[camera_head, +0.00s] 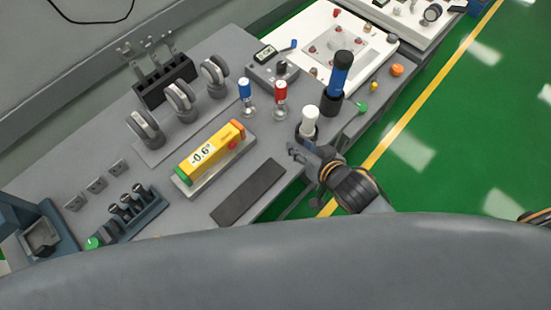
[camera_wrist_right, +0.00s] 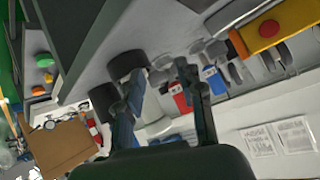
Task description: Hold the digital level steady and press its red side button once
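The yellow digital level (camera_head: 208,155) lies on a pale base (camera_head: 208,183) on the grey bench, its display reading -0.6°. It has a green end and an orange end. Its red side button (camera_head: 233,144) is on the side facing me, near the orange end. In the right wrist view, part of the level (camera_wrist_right: 290,18) and the red button (camera_wrist_right: 268,28) show at the upper right. My right gripper (camera_head: 296,151) is right of the level and apart from it. Its fingers (camera_wrist_right: 158,92) are spread and empty. My left gripper is not in view.
A dark flat strip (camera_head: 248,192) lies between the level and the bench's front edge. Blue (camera_head: 244,88) and red (camera_head: 280,92) capped items stand behind the level. A white-topped post (camera_head: 310,121) and a tall blue-black handle (camera_head: 337,80) stand close to my right gripper.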

